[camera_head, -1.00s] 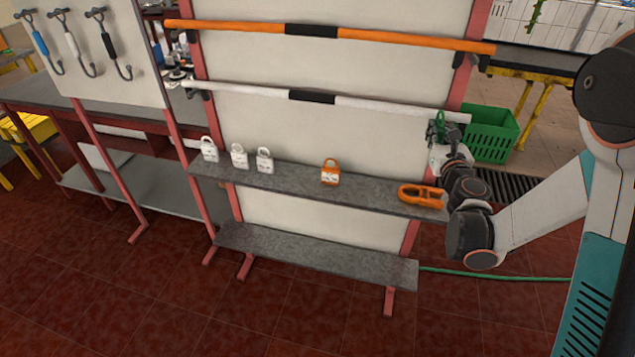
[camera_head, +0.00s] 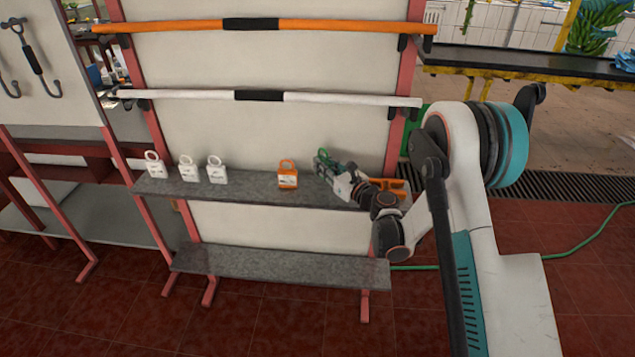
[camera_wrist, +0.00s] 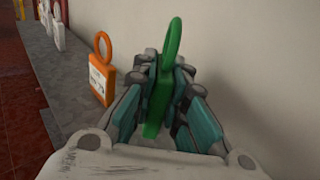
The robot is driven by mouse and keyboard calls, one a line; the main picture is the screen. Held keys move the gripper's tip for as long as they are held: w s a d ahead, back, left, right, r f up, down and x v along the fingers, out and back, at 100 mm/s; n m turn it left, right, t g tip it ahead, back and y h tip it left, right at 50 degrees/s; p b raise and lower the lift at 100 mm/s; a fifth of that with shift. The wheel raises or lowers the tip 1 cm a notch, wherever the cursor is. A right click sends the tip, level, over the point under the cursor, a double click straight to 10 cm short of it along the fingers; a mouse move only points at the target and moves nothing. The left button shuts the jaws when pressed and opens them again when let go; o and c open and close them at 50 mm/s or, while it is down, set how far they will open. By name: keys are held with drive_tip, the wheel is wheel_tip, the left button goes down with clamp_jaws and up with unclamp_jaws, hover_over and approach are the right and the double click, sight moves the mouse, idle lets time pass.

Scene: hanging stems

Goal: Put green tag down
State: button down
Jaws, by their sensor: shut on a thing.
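The green tag (camera_wrist: 160,95) is held upright between the fingers of my gripper (camera_wrist: 165,85), with its loop rising above the fingertips in the wrist view. My gripper is shut on it. In the head view my gripper (camera_head: 328,163) is low over the right part of the upper grey shelf (camera_head: 240,187), and the green tag (camera_head: 338,166) shows as a small green patch there. I cannot tell whether the tag touches the shelf. An orange tag (camera_head: 287,175) stands on the shelf to the left of my gripper; it also shows in the wrist view (camera_wrist: 101,72).
Three white tags (camera_head: 188,168) stand on the shelf's left part. An orange object (camera_head: 392,186) lies at the right end, partly behind my arm. A white rail (camera_head: 330,100) and an orange rail (camera_head: 340,29) run above. Bare shelf lies between the white and orange tags.

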drive_tip(key=shift+f+b, duration=0.75)
drive_tip(key=shift+f, duration=1.4)
drive_tip(key=shift+f, duration=0.15)
drive_tip(key=c, duration=1.6)
unclamp_jaws()
